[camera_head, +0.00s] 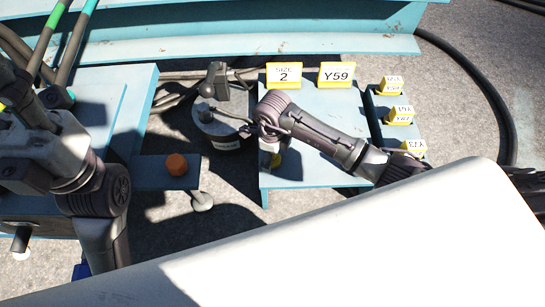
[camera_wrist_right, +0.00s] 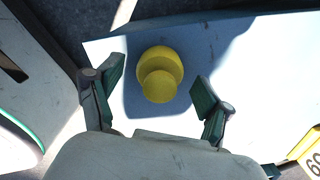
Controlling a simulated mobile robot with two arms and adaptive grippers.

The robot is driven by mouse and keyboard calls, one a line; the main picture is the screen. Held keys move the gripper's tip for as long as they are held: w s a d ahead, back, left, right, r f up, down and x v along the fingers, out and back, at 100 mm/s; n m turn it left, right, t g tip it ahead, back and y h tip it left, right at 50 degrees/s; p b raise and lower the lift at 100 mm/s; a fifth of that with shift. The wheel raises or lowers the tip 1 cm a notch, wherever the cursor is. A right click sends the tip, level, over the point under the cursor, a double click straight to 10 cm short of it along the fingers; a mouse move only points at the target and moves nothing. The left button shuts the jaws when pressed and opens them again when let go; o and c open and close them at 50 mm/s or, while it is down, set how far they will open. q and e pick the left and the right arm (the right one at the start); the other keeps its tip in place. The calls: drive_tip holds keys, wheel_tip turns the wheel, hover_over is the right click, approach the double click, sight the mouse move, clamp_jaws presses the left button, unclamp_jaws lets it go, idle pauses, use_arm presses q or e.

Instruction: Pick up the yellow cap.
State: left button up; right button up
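The yellow cap (camera_wrist_right: 160,72) has a round knob on a wider round base. It stands on a light blue plate (camera_wrist_right: 270,70), in the shadow of my right gripper. My right gripper (camera_wrist_right: 159,88) is open, with one finger on each side of the cap in the picture and visible gaps to both. In the head view my right gripper (camera_head: 264,133) points down over the blue table, and only a bit of the yellow cap (camera_head: 277,160) shows below it. My left arm is at the left edge of the head view; its gripper's fingers cannot be made out there.
Yellow signs "2" (camera_head: 284,75) and "Y59" (camera_head: 337,75) stand at the table's back. Several small yellow labels (camera_head: 399,115) line a rack on the right. A grey cylinder (camera_head: 217,125) stands left of my right gripper. An orange knob (camera_head: 177,165) sits on a lower blue bracket.

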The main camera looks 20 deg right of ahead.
drive_tip(key=c, duration=1.1)
drive_tip(key=shift+o, duration=0.2)
drive_tip(key=shift+r, duration=0.1)
